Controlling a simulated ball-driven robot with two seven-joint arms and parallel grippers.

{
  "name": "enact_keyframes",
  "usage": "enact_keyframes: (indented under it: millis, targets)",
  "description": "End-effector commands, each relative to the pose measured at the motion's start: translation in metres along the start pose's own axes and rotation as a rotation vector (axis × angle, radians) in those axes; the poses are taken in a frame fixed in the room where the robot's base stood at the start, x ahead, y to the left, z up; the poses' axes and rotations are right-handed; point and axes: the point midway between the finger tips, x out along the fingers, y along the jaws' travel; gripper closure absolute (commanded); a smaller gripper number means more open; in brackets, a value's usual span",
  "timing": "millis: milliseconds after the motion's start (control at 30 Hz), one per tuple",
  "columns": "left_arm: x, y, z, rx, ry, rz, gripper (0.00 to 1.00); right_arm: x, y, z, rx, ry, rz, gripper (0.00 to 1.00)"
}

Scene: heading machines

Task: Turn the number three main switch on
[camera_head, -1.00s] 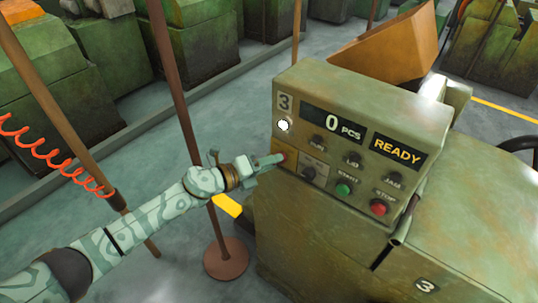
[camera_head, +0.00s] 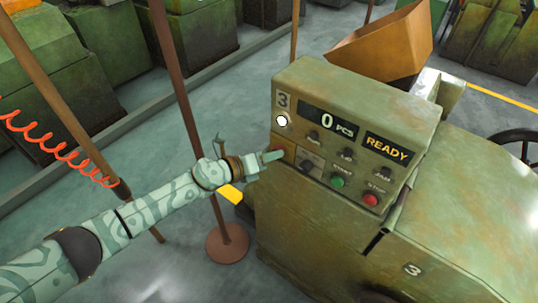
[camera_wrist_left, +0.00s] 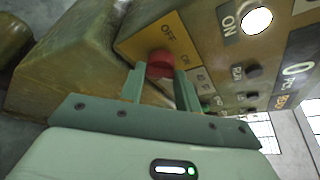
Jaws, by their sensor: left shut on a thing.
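Machine number three's control box (camera_head: 345,130) carries a "3" label and a display reading 0 PCS and READY. A white lamp (camera_head: 282,121) glows under the "3"; the wrist view shows this lamp (camera_wrist_left: 257,20) beside an ON label. The red main switch knob (camera_wrist_left: 160,62) sits on a yellow plate (camera_wrist_left: 150,38) marked OFF and ON. My left gripper (camera_head: 274,155) reaches the box's lower left corner, with its fingers shut on either side of the knob. The knob's exact turn position is hard to tell. My right gripper is not in view.
A green START button (camera_head: 337,181) and a red STOP button (camera_head: 371,200) sit on the box's lower edge, right of the switch. A brown post (camera_head: 185,110) on a round base (camera_head: 228,243) stands beside my left arm. An orange coiled cable (camera_head: 55,155) hangs at left.

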Motion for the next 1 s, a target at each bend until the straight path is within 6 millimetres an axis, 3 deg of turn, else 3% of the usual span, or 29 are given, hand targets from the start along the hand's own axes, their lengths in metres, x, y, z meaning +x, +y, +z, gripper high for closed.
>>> enact_keyframes:
  millis: [100, 133, 200, 467, 600, 767, 1000]
  targets:
    - [0.0, 0.002, -0.002, 0.002, 0.002, 0.003, 0.9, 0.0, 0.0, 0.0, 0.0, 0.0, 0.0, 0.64]
    - [0.0, 0.002, -0.002, 0.002, 0.002, 0.003, 0.65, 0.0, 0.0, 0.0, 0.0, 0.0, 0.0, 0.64]
    - [0.0, 0.001, -0.001, 0.002, 0.002, 0.003, 0.45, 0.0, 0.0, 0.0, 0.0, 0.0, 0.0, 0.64]
    - [0.0, 0.001, -0.001, 0.0, 0.001, 0.001, 0.45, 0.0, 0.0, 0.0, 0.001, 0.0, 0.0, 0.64]
    - [-0.01, 0.0, 0.0, 0.0, 0.001, 0.001, 0.45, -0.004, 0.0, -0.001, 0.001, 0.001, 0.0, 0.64]
    - [-0.043, 0.0, 0.001, 0.001, 0.002, 0.003, 0.45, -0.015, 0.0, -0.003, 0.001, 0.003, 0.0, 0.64]
    - [-0.109, 0.001, 0.0, 0.001, 0.002, 0.003, 0.45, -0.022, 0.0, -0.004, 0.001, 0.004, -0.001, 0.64]
